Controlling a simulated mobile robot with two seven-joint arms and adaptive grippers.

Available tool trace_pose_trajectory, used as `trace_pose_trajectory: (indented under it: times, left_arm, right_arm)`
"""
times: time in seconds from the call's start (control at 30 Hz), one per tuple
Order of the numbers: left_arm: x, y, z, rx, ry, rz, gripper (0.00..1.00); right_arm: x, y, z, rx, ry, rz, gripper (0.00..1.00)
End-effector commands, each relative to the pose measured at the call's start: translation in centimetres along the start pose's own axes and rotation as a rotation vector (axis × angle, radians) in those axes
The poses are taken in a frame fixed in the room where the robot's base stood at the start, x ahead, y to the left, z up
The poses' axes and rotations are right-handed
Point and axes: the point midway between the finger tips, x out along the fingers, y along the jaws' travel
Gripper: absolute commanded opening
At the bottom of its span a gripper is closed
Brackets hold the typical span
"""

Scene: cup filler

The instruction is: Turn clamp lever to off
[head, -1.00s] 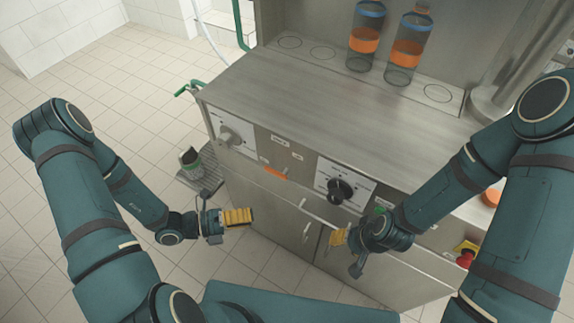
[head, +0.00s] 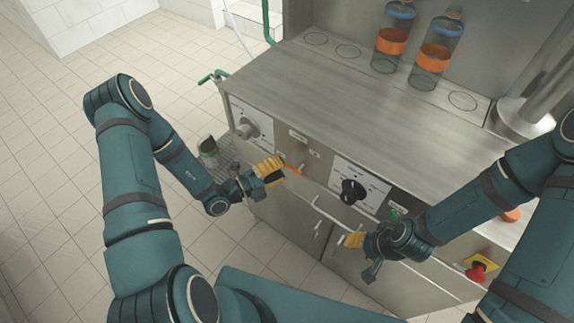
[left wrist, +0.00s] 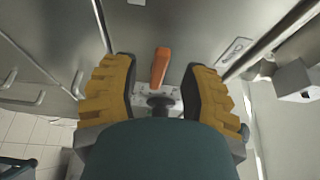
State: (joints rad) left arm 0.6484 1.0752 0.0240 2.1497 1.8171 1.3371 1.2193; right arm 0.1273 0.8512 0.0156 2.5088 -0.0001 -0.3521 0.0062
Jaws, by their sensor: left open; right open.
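The orange clamp lever (head: 292,168) is on the front of the steel machine, between the grey knob panel and the black knob panel. My left gripper (head: 270,169) is open, with its yellow fingers just left of the lever in the head view. In the left wrist view the lever (left wrist: 160,68) shows between the two spread fingers, its base on a small metal plate. I see gaps on both sides of it, so the fingers are apart from it. My right gripper (head: 353,240) is open and empty, low in front of the machine, below the black knob.
A grey knob (head: 246,129) and a black knob (head: 352,191) stick out of the front. A cup (head: 208,150) stands on a grate at the left. A red stop button (head: 476,272) is at the lower right. Two bottles (head: 391,38) stand on top at the back.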

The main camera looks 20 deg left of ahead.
Motion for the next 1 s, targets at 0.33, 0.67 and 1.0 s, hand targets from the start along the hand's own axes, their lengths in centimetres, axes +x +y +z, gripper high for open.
trace_pose_trajectory:
  times: [0.33, 0.67, 1.0]
  left_arm:
    - [2.9, 0.0, 0.0, 0.001, 0.001, 0.001, 0.45]
    - [2.9, 0.0, 0.0, 0.001, 0.001, 0.0, 0.23]
    - [2.9, 0.0, 0.0, 0.001, 0.001, 0.0, 0.0]
  right_arm:
    - [0.2, 0.1, 0.1, -0.001, -0.003, 0.0, 0.47]
    - [0.2, 0.1, 0.1, -0.001, -0.003, 0.0, 0.47]
    - [0.2, 0.1, 0.1, -0.001, -0.002, 0.0, 0.47]
